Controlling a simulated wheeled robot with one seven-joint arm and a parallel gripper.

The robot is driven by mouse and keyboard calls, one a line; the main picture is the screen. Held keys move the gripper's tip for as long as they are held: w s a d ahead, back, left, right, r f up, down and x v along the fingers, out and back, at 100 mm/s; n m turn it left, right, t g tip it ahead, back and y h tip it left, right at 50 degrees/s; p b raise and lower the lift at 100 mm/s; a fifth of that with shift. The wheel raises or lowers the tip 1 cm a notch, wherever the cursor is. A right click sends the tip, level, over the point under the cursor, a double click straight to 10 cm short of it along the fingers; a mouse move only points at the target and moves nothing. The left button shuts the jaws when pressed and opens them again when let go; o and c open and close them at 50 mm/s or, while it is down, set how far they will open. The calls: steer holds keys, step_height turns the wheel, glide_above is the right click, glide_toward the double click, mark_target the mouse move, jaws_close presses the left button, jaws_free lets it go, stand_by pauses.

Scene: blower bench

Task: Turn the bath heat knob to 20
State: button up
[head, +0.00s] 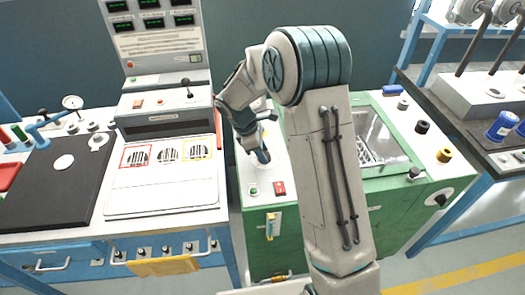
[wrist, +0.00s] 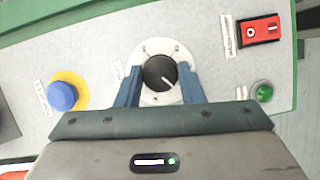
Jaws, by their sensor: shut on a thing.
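A black round knob (wrist: 158,72) with a white pointer line sits on a round white dial plate (wrist: 160,48) in the wrist view. The pointer line points toward the lower right of the picture. The scale marks are too small to read. My gripper (wrist: 160,84) is shut on this knob, with one blue finger on its left side and one on its right. In the head view my gripper (head: 262,155) reaches down to the front left of the green bath bench (head: 250,225), and the knob is hidden there.
In the wrist view a blue button (wrist: 62,95) on a yellow ring lies left of the knob. A red rocker switch (wrist: 259,31) and a green lamp (wrist: 264,92) lie to the right. In the head view, black (head: 422,126) and yellow (head: 444,155) knobs stand right of the open basin.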

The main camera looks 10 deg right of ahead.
steer(key=shift+n+t, duration=0.3)
steer(key=shift+n, duration=0.4)
steer(key=o, duration=1)
steer(key=v, duration=1.3)
steer(key=shift+a+r, duration=0.15)
steer(key=shift+r, duration=0.2)
steer(key=shift+s, duration=0.1)
